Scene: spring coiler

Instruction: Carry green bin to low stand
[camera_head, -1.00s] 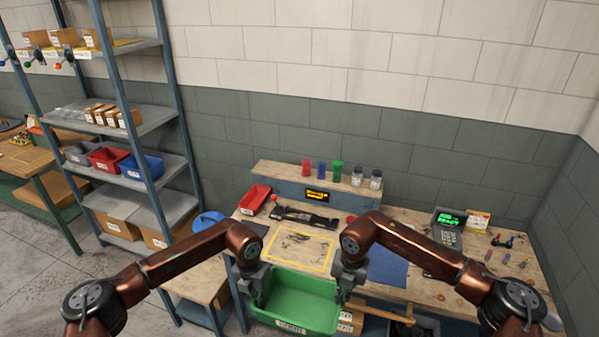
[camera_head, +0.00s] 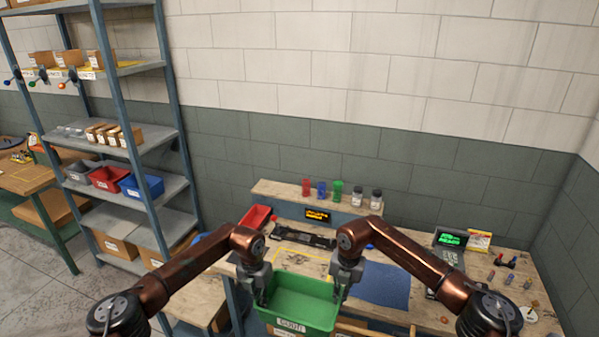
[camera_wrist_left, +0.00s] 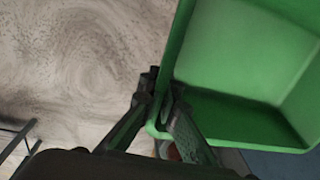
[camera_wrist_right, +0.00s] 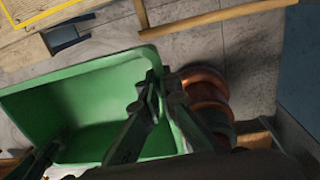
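The green bin (camera_head: 302,303) is empty and carries a white label on its front. It hangs between my two grippers in front of the workbench (camera_head: 440,300). My left gripper (camera_head: 263,292) is shut on its left rim, and the left wrist view shows the fingers (camera_wrist_left: 165,110) on either side of the wall. My right gripper (camera_head: 343,288) is shut on its right rim, and the right wrist view shows the fingers (camera_wrist_right: 158,100) on that wall. The bin looks roughly level. I cannot tell which surface is the low stand.
A red bin (camera_head: 254,218) sits on the bench's left end, with a blue mat (camera_head: 384,284) to the right. A shelf rack (camera_head: 160,210) with small bins and boxes stands at left. A low wooden surface (camera_head: 196,300) is left of the bench. Open floor (camera_head: 60,290) lies further left.

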